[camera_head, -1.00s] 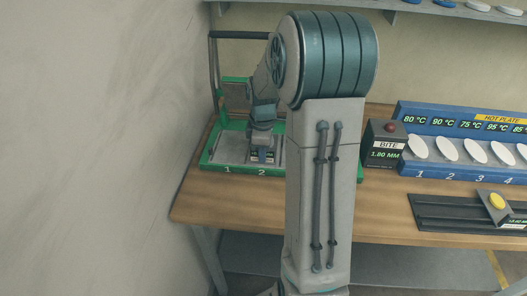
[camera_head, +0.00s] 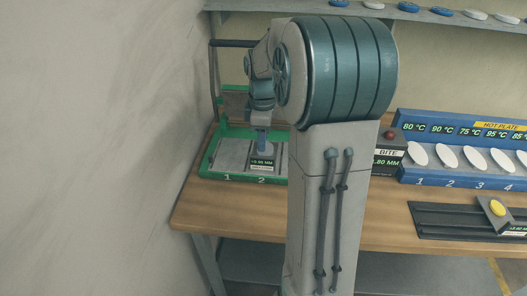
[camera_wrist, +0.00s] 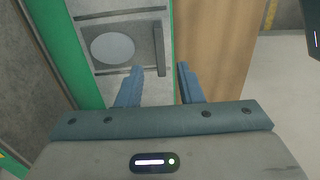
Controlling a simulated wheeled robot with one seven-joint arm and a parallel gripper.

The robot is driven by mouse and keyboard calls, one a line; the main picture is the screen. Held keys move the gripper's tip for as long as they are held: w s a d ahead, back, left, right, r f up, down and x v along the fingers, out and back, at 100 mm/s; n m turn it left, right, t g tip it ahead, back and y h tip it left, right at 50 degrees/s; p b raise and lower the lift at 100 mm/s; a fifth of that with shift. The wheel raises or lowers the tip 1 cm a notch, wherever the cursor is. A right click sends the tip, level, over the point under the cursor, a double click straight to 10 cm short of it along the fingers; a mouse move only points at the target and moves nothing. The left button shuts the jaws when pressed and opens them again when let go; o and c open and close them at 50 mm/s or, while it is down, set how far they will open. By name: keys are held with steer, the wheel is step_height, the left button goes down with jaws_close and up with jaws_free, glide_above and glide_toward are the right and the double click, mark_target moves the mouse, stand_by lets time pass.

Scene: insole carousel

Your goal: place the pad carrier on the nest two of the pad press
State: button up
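The pad press (camera_head: 207,160) is a green-framed station at the left of the table, with nests marked 1 and 2. The pad carrier (camera_head: 262,164), a grey plate with a small dark label, sits at nest two (camera_head: 277,168). In the wrist view the carrier (camera_wrist: 143,35) shows as a grey plate with a pale round pad and an upright bar at its right. My gripper (camera_head: 263,146) is above the carrier. In the wrist view its fingers (camera_wrist: 160,69) are apart with nothing between them. Whether the carrier is fully seated cannot be told.
A bite gauge box (camera_head: 389,157) and a blue hot plate (camera_head: 455,172) with white pads stand to the right. A dark rail (camera_head: 455,222) holds a piece with a yellow pad (camera_head: 496,208). A shelf (camera_head: 440,17) runs above. My arm hides the table's middle.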

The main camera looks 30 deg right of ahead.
steer(key=s+a+r+m+t, duration=0.1)
steer(key=s+a+r+m, duration=0.4)
steer(key=s+a, duration=0.4)
steer(key=s+a+f+m+t, duration=0.1)
steer(key=s+a+m, duration=0.1)
steer(key=s, duration=0.3)
steer(key=s+a+f+m+t, duration=0.1)
steer(key=s+a+f+m, duration=0.1)
steer(key=s+m, duration=0.2)
steer(key=shift+s+a+f, duration=0.25)
steer(key=shift+s+a, duration=0.1)
steer(key=shift+s, duration=0.2)
